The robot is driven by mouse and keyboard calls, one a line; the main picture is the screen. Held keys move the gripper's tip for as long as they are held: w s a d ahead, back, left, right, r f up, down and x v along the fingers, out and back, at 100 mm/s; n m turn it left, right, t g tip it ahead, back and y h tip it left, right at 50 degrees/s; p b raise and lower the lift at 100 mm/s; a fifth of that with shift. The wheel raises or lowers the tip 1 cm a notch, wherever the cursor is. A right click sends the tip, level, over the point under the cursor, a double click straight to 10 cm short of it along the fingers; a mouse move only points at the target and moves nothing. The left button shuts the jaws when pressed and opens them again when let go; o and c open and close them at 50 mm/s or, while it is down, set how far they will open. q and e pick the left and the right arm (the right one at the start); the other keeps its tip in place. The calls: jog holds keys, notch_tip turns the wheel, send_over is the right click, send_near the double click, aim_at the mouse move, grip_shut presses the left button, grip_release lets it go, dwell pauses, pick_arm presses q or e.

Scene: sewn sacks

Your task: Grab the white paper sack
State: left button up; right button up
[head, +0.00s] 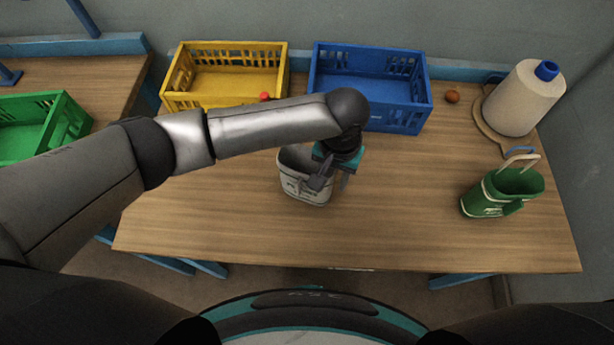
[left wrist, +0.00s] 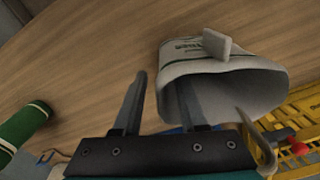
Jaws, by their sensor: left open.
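The white paper sack (head: 306,192) with dark print stands on the wooden table near its middle, its mouth open upward. My left gripper (head: 332,184) is over the sack's right side and hides part of it. In the left wrist view my left gripper (left wrist: 165,78) is open. One finger is at the mouth of the white sack (left wrist: 222,83) and overlaps its wall; the other is apart from the sack, over the table. I cannot tell whether the wall lies between the fingers. My right gripper is not in view.
A yellow crate (head: 225,99) and a blue crate (head: 372,119) stand behind. A green crate (head: 58,139) is on the far left table. The front of the table (head: 400,235) is clear.

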pick_arm(q)
notch_tip(320, 180, down, 2)
jog(key=shift+f, duration=0.2)
grip_shut()
dwell(0.5)
